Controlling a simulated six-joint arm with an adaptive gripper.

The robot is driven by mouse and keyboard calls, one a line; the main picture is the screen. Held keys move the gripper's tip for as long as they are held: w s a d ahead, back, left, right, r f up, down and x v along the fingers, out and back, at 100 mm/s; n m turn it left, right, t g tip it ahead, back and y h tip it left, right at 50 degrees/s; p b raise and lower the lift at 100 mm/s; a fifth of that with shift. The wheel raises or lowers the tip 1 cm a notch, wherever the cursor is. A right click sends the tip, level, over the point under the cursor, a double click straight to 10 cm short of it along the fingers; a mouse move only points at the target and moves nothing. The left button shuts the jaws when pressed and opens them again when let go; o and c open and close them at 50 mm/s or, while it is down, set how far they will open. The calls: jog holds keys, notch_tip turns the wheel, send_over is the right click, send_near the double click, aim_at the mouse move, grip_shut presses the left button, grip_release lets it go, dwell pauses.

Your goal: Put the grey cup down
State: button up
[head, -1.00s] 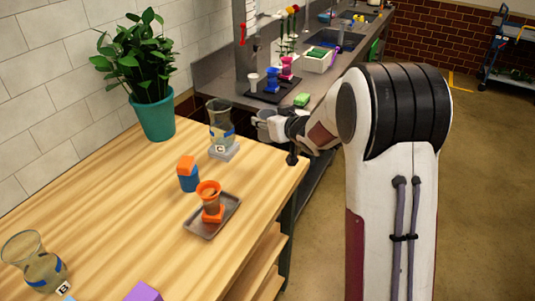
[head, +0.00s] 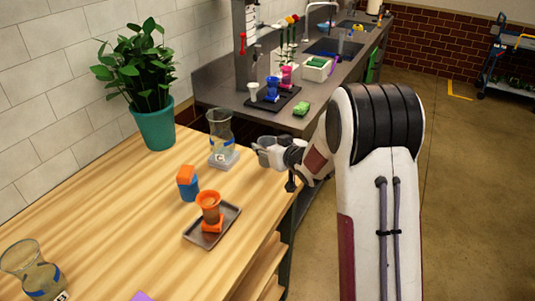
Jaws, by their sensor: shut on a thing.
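My gripper (head: 261,151) is at the right edge of the wooden table, right of the glass vase on the pale block. It is shut on the grey cup (head: 267,141). Only a small grey part of the cup shows at the fingers; the rest is hidden by the gripper. I cannot tell from this view whether the cup touches the tabletop.
The glass vase (head: 221,130) stands close left of my gripper. An orange cup (head: 209,201) stands on a grey tray (head: 194,236); an orange-and-blue block (head: 189,189) is beside it. A dark counter (head: 225,88) holds cups on a black tray (head: 262,104). Bare wood (head: 130,215) lies left.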

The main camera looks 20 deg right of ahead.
jog(key=shift+f, duration=1.55)
jog(key=shift+f, duration=0.15)
jog(key=o, duration=1.2)
jog(key=shift+r, duration=0.2)
jog(key=shift+v, duration=5.95)
jog(key=shift+d+f, duration=0.1)
jog(key=shift+s, duration=0.1)
